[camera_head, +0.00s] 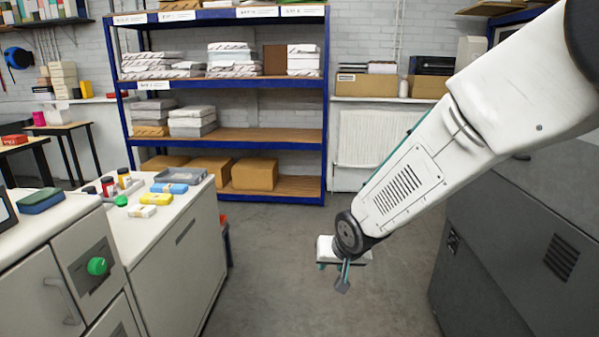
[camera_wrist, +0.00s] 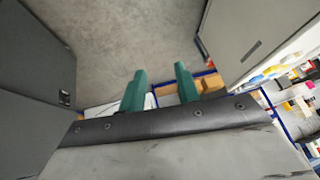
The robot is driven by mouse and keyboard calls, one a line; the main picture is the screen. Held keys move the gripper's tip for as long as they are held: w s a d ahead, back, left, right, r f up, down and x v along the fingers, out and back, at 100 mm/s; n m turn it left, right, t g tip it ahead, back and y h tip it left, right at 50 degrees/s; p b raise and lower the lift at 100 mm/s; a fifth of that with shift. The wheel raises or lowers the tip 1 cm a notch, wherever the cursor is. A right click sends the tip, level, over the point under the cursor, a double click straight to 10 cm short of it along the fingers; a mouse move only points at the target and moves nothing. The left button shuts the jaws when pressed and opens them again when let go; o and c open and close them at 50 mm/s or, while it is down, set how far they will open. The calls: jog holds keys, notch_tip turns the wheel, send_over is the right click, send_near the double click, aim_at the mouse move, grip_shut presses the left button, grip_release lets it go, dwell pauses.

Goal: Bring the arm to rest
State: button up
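My arm reaches in from the upper right of the head view, slanting down and left. My gripper (camera_head: 334,266) hangs at its end over the open floor, between the counter on the left and the grey cabinet on the right. In the wrist view the two green fingers of my gripper (camera_wrist: 160,68) stand apart with nothing between them. The gripper touches nothing that I can see.
A white counter (camera_head: 178,255) with small bottles and coloured blocks stands at left. A grey machine cabinet (camera_head: 508,240) stands close at right. A blue-framed shelf (camera_head: 325,110) with boxes is behind. Grey floor (camera_head: 285,300) between is clear.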

jog(key=s+d+r+g+h, duration=0.2)
jog(key=s+d+r, duration=1)
jog(key=s+d, duration=0.25)
jog(key=s+d+r+g, duration=0.1)
jog(key=s+d, duration=0.1)
jog(key=s, duration=0.7)
jog(key=s+d+r+g, duration=0.1)
jog(key=s+d, duration=0.1)
jog(key=s, duration=0.7)
jog(key=shift+r+g, duration=0.4)
jog(key=shift+d, duration=0.1)
